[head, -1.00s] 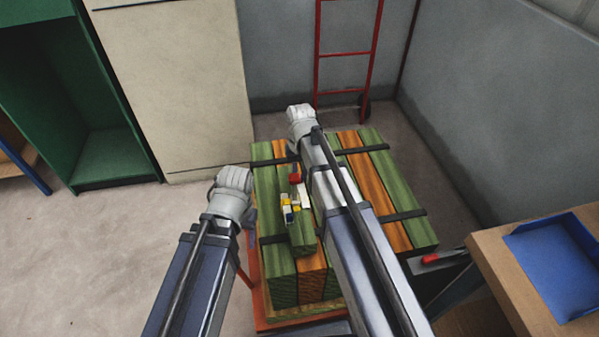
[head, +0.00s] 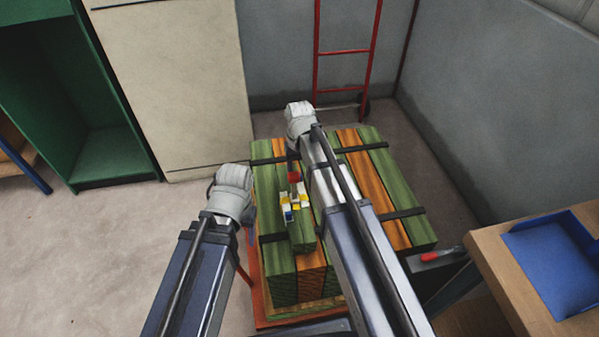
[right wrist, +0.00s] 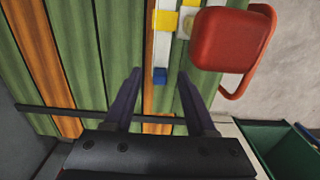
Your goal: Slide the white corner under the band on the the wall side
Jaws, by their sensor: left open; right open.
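A strapped timber stack (head: 375,165) of green and orange boards stands below my arms, crossed by dark bands, one of them the near band (head: 402,213). A cluster of white corner pieces (head: 284,200) with yellow and blue parts lies on top, left of my right forearm. In the right wrist view, a white corner (right wrist: 162,45) ends in a blue part that appears between the fingertips; contact cannot be told. My right gripper (right wrist: 158,74) is open. A red rounded block (right wrist: 222,40) is beside it. My left gripper (head: 249,228) is open at the stack's left edge, partly hidden by its wrist.
A grey wall (head: 500,110) is on the right, with a red hand truck (head: 345,52) at the back. A table with a blue tray (head: 555,260) is at front right. A green cabinet (head: 110,150) and a beige cabinet stand back left. The left floor is clear.

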